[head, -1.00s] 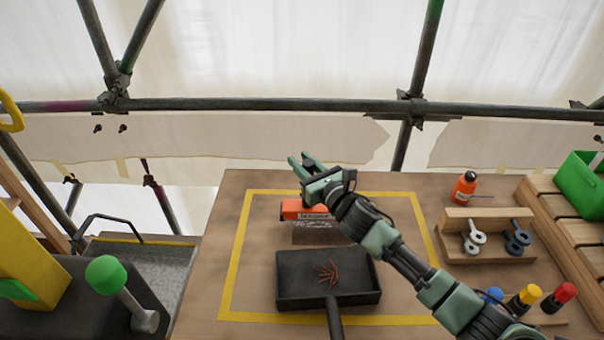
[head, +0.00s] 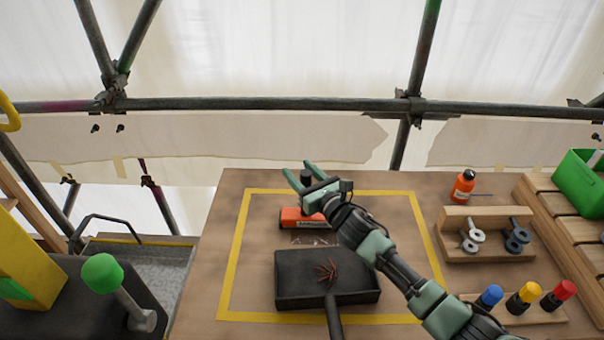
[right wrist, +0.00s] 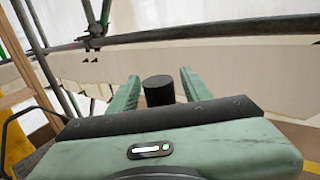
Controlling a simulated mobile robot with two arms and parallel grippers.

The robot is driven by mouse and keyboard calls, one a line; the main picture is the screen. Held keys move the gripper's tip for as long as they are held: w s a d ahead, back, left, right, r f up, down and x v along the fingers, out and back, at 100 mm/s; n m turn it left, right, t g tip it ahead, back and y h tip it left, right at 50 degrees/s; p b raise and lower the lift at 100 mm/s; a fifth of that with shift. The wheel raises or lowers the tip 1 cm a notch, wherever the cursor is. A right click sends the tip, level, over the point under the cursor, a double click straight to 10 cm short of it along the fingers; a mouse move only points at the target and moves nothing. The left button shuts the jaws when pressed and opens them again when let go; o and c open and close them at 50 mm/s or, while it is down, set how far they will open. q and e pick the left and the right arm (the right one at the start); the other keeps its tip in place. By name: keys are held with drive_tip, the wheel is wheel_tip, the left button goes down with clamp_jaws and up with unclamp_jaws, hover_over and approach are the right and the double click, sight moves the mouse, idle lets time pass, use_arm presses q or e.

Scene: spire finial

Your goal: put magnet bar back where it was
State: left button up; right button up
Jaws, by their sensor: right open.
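The magnet bar, an orange bar with a dark label (head: 304,219), lies on the bench inside the yellow-taped rectangle, behind the black pan. Its right part is hidden by my right wrist. My right gripper (head: 300,174) is open above the bar. In the right wrist view, a black upright knob (right wrist: 158,90), apparently the bar's handle, stands between the spread fingers with gaps on both sides. White markings (head: 312,239) show on the bench just in front of the bar. My left gripper is out of view.
The black pan (head: 295,292) holds several thin reddish pieces. To the right stand an orange bottle (head: 464,186), a wooden rack (head: 488,222) with metal parts, coloured-cap markers (head: 525,297) and a green bin (head: 580,182). A green-knobbed lever (head: 102,274) is at left.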

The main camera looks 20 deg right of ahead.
drive_tip(key=shift+s, duration=0.1)
drive_tip(key=b+v, duration=0.1)
drive_tip(key=v, duration=1.1)
drive_tip(key=shift+r+b, duration=0.2)
drive_tip(key=shift+b, duration=0.15)
drive_tip(key=shift+f, duration=0.1)
